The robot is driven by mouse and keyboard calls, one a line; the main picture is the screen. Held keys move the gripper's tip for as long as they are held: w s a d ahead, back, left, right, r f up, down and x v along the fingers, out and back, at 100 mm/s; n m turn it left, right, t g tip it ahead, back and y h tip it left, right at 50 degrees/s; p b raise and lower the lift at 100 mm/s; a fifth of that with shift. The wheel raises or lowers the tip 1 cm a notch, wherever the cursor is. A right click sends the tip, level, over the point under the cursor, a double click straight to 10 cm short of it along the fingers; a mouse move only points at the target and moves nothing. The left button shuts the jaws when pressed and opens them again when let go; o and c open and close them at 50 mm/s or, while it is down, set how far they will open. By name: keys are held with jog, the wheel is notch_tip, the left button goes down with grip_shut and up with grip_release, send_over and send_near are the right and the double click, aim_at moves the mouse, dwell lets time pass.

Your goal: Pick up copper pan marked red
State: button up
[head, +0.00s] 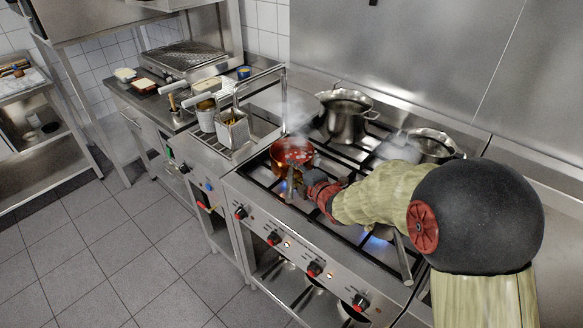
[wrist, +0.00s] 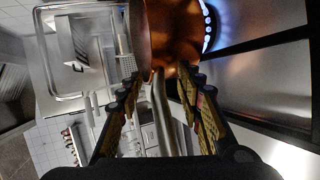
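My gripper (head: 301,184) is at the near side of the pan, by the handle. In the wrist view my gripper (wrist: 161,80) is open, with one finger on each side of the handle and visible gaps to it. The fingertips are close to the pan's wall; I cannot tell whether they touch it.
A steel pot (head: 345,117) stands behind, and another pot (head: 432,147) stands to the right, partly behind my arm. A pan handle (head: 402,258) juts over the stove's front. Fryer baskets (head: 232,128) are at left. Blue flames burn under burners. The floor is clear.

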jog(key=shift+c, duration=1.2)
jog(key=c, duration=0.6)
grip_shut()
jog(key=shift+f, duration=0.15)
jog(key=shift+r, duration=0.2)
